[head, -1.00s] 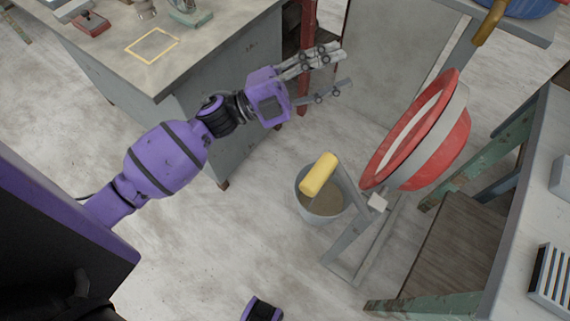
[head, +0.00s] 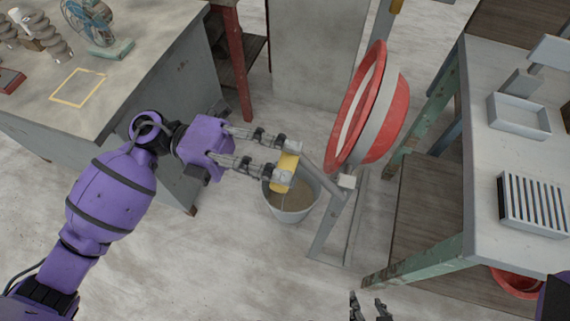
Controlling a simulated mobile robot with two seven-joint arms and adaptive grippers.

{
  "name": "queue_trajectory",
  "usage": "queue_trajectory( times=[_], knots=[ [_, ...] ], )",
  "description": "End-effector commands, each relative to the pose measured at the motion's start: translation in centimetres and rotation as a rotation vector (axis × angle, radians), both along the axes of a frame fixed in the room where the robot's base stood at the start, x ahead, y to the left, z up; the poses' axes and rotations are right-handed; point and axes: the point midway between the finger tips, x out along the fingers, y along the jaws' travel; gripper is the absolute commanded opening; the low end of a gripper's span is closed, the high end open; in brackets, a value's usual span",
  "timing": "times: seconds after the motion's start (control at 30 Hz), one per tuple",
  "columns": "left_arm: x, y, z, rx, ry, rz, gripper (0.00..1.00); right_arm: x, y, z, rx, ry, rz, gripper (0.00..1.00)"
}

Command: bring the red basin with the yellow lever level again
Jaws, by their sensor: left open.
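The red basin (head: 397,118) with a grey band hangs steeply tilted on its grey stand (head: 327,226), its open side facing left. The yellow lever (head: 284,172) sticks out to the left from the stand on a grey arm. My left gripper (head: 288,157) is at the lever, its two fingers reaching the yellow grip from the left. It is open, and I cannot tell whether the fingers touch the grip. The fingertips of my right gripper (head: 370,306) show at the bottom edge; the rest is cut off.
A grey bucket (head: 291,209) with brownish contents stands on the floor below the lever. A workbench (head: 130,75) with a small fan (head: 88,22) is at the left. A table (head: 490,185) with trays is close on the right.

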Motion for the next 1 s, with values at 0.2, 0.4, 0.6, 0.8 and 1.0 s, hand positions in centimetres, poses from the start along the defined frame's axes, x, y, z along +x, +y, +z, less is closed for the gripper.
queue_trajectory(
  times=[0.2,0.4,0.6,0.8,1.0],
  knots=[
    [-0.38,-1.12,0.05,0.000,0.000,0.000,0.42,-0.11,-0.05,0.06,-0.001,0.002,-0.001,0.40],
    [-0.37,-1.13,0.02,0.000,0.001,0.001,0.42,-0.20,-0.08,-0.02,-0.001,0.004,-0.001,0.40],
    [-0.36,-1.11,0.02,-0.001,0.000,0.001,0.16,-0.22,-0.09,-0.03,-0.001,0.005,-0.001,0.40],
    [-0.36,-1.10,0.03,-0.001,0.000,0.001,0.00,-0.24,-0.11,-0.04,-0.002,0.006,0.000,0.40],
    [-0.35,-1.10,0.07,0.001,0.000,0.001,0.00,-0.21,-0.12,0.02,-0.002,0.005,0.000,0.40]
  ],
)
